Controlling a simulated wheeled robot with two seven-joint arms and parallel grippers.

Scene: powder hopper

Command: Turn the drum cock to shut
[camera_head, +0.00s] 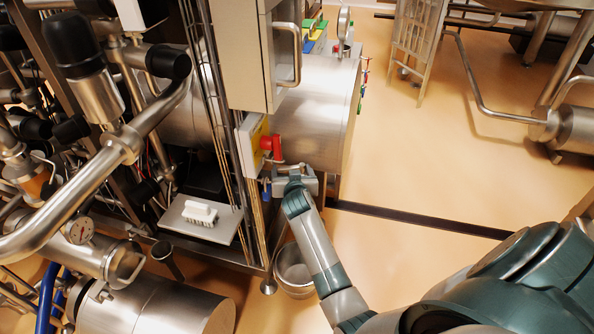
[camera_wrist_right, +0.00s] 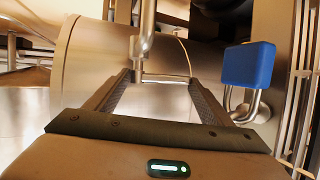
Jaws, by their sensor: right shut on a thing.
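My right gripper (camera_head: 291,179) is at the front of the big steel drum (camera_head: 330,105), just below a red handle (camera_head: 276,148). In the right wrist view, my right gripper (camera_wrist_right: 163,80) has its two fingers apart with a metal bar, the drum cock's handle (camera_wrist_right: 165,78), spanning between the tips. A vertical metal rod (camera_wrist_right: 146,25) rises from the handle's left end. The gripper is shut on this handle. Much of the cock is hidden behind the gripper in the head view. My left gripper is not in view.
A blue padlock (camera_wrist_right: 248,65) hangs close to the right finger. A steel bucket (camera_head: 293,272) stands on the floor below. A white brush (camera_head: 200,211) lies on a metal shelf (camera_head: 178,222) at left. A steel frame and pipes fill the left; open floor lies right.

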